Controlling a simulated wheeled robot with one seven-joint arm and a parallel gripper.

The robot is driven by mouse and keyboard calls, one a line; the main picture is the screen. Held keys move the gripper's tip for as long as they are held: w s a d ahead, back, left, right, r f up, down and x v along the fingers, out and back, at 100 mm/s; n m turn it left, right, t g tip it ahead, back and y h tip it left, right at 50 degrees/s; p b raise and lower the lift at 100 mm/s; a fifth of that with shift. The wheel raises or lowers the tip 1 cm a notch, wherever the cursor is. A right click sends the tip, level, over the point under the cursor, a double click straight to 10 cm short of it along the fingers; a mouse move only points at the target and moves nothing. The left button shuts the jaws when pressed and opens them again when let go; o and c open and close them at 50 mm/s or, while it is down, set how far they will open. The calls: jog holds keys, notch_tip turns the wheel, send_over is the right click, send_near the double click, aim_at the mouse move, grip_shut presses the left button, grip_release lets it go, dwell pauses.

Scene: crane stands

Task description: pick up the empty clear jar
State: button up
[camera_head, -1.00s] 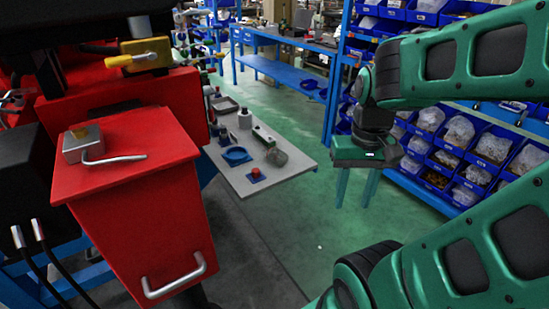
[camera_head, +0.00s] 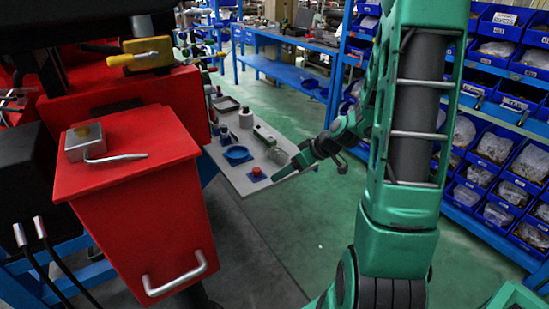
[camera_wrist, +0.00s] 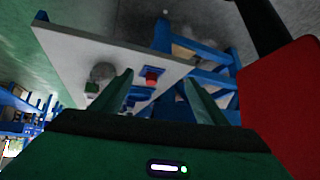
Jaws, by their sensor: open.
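A see-through greyish rounded thing, which looks like the clear jar (camera_head: 277,155), stands near the right edge of the grey table (camera_head: 232,175), partly behind my gripper in the head view. It also shows as a grey round shape in the wrist view (camera_wrist: 103,71). I cannot tell its contents. My gripper (camera_head: 277,177) reaches in from the right, by the table's near right corner. In the wrist view its two fingers (camera_wrist: 158,82) are spread with nothing held between them. The jar lies beyond and left of the left finger there, seemingly apart from it.
A red knob on a blue square (camera_head: 257,172) sits close to my fingers. A red cabinet (camera_head: 130,190) is left; shelves of blue bins (camera_head: 500,150) stand right.

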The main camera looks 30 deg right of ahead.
jog(key=w+d+f+t, duration=0.2)
jog(key=w+d+t, duration=0.2)
jog(key=w, duration=0.2)
jog(key=m+t+h, duration=0.1)
jog(key=m+t, duration=0.1)
send_near(277, 154)
jog(key=shift+w+d+f, duration=0.5)
jog(key=shift+w+f, duration=0.15)
jog(key=shift+f, duration=0.15)
jog(key=shift+w+d+f+h, duration=0.1)
jog(key=shift+w+f+h, duration=0.05)
jog(key=shift+w+h, duration=0.15)
jog(key=x, duration=1)
jog(key=shift+w, duration=0.15)
jog(key=c, duration=1.2)
